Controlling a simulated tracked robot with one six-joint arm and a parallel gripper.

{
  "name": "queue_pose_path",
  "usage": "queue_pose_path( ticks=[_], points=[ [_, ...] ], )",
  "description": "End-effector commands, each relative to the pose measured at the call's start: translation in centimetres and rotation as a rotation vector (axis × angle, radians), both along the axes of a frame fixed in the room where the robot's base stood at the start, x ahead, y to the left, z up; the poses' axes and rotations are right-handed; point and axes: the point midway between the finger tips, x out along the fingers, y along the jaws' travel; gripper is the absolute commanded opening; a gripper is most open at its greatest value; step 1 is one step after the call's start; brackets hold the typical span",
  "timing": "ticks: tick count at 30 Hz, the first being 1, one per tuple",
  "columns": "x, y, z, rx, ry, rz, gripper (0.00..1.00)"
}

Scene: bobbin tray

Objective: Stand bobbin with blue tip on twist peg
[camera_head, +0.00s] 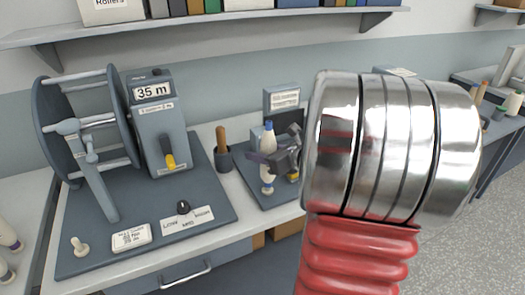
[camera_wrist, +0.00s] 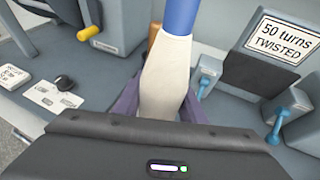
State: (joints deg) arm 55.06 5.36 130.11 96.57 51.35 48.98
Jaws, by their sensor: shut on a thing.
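The bobbin with the blue tip (camera_head: 267,137) is white and tapered, and stands roughly upright in the head view. My gripper (camera_head: 266,158) is shut around its middle, with purple fingers on it. The bobbin also fills the middle of the wrist view (camera_wrist: 166,75), blue end up. Its lower end hangs over the grey base of the twist station (camera_head: 255,187); I cannot tell whether it touches anything. The station's sign (camera_wrist: 278,40) reads "50 turns TWISTED". The twist peg cannot be clearly made out; my gripper and the bobbin hide part of the station.
Left of the station stand a dark cup with a wooden handle (camera_head: 223,160) and a winder with a big reel (camera_head: 84,130) and a "35 m" display (camera_head: 152,92). Small blue clamps (camera_wrist: 207,75) stand beside the bobbin. A shelf (camera_head: 230,18) runs above.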

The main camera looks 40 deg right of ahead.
Motion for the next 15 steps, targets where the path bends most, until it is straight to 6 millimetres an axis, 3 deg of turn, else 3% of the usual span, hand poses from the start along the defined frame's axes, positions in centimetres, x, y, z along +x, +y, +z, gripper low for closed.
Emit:
queue_pose_path(
  ticks=[15],
  points=[
    [-0.02, -0.03, -1.09, 0.001, 0.000, -0.001, 0.12]
  ],
)
